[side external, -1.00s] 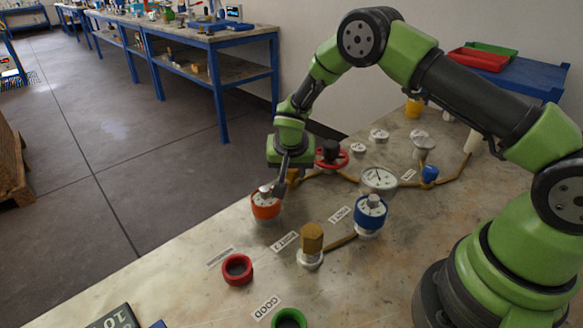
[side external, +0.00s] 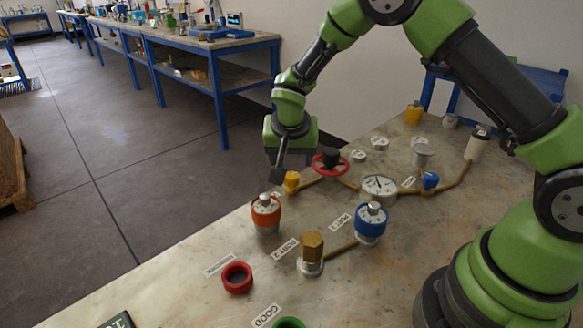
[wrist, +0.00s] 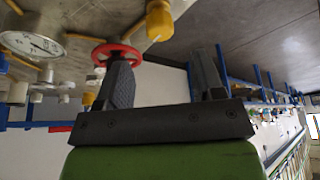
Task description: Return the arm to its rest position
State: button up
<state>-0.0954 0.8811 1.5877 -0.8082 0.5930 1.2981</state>
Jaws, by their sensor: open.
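My gripper (side external: 279,172) hangs in the air above and behind the orange-banded vessel (side external: 266,214), clear of it. In the wrist view, its two dark fingers (wrist: 165,70) stand apart with nothing between them. The orange vessel stands upright on the bench with a metal cap on top. The blue-banded vessel (side external: 370,226) stands upright to its right, also capped.
A red handwheel (side external: 331,162), yellow fitting (side external: 291,182), dial gauge (side external: 379,187) and pipework lie close to the gripper. A brass-topped fitting (side external: 312,250) and red ring (side external: 237,278) stand nearer the front. Open floor (side external: 150,190) lies left of the bench.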

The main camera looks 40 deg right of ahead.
jog(key=shift+v, duration=1.15)
jog(key=s+r+n+t+y, duration=0.1)
jog(key=s+r, duration=0.4)
jog(key=r, duration=0.3)
jog(key=s+r+n+y, duration=0.1)
jog(key=s+r, duration=0.4)
jog(key=r, duration=0.2)
jog(key=s+a+r+n+t+y, duration=0.1)
jog(key=s+r, duration=0.1)
jog(key=s, duration=0.5)
jog(key=s+a+r+n+t+y, duration=0.2)
jog(key=s, duration=0.6)
jog(key=shift+a, duration=0.15)
